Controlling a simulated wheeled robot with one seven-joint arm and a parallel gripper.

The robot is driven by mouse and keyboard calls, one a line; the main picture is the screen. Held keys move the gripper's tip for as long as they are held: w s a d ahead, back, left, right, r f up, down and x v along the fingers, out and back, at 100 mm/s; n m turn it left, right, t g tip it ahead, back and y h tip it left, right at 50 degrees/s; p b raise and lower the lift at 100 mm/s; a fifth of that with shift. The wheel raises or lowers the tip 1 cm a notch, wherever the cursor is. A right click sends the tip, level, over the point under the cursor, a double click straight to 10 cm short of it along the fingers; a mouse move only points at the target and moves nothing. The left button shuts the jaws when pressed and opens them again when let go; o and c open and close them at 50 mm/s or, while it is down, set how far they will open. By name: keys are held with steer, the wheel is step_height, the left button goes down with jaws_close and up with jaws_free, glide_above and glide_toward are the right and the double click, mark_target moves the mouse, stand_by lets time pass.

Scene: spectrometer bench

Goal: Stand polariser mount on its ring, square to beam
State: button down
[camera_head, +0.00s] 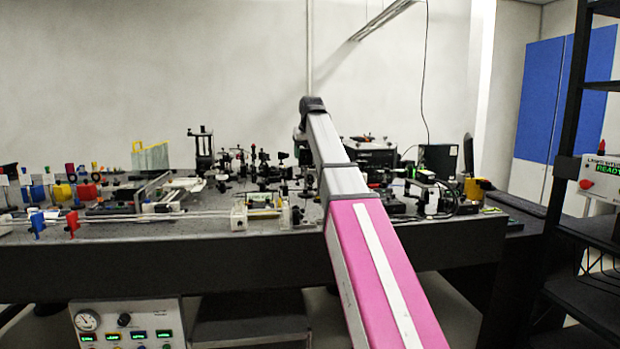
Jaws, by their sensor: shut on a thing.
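My arm reaches from the bottom right up over the optical bench (150,238). Its far joint stands above the middle of the bench, and the arm itself covers what lies beyond and below it. My gripper does not show; it is hidden behind the arm. I cannot pick out the polariser mount, its ring mark or the beam line among the small dark optics (262,170) at the middle of the bench.
Red, blue and yellow valve handles (72,224) and pipes line the bench's left part. A dark post stand (202,148) rises behind. Black boxes (438,160) stand right of my arm. A black rack (562,190) stands at the right. The bench is crowded.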

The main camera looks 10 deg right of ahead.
steer(key=w+d+f, duration=0.2)
steer(key=w+f, duration=0.4)
steer(key=f, duration=0.2)
steer(key=shift+w+d, duration=0.3)
steer(key=shift+d, duration=0.05)
steer(key=shift+f, duration=0.15)
steer(key=shift+c, duration=1.5)
jaws_free()
steer(key=shift+f, duration=0.1)
steer(key=v, duration=1.2)
